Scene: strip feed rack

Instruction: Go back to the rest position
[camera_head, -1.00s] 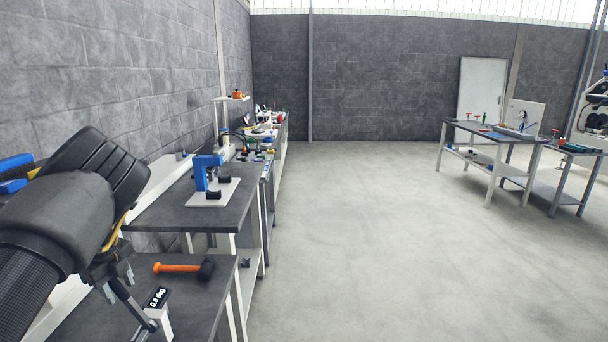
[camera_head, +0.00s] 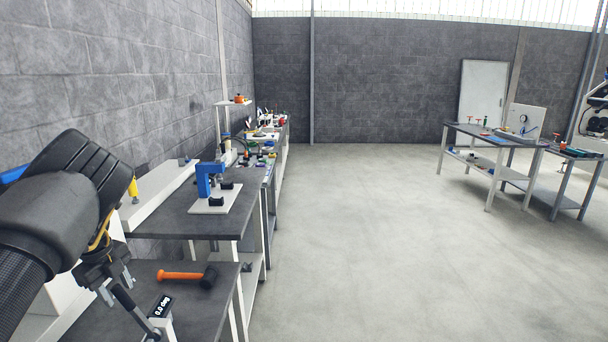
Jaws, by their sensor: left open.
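My left arm comes in from the left edge, large and dark in the foreground. My left gripper (camera_head: 118,286) points down over the near end of the dark workbench. Its fingers are apart, and I see nothing between them. My right gripper is not in view.
An orange-handled mallet (camera_head: 186,276) and a small angle display (camera_head: 163,306) are on the near bench (camera_head: 222,300). A blue press-like fixture (camera_head: 206,180) stands on a white plate beyond. The floor to the right is clear up to the far tables (camera_head: 480,137).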

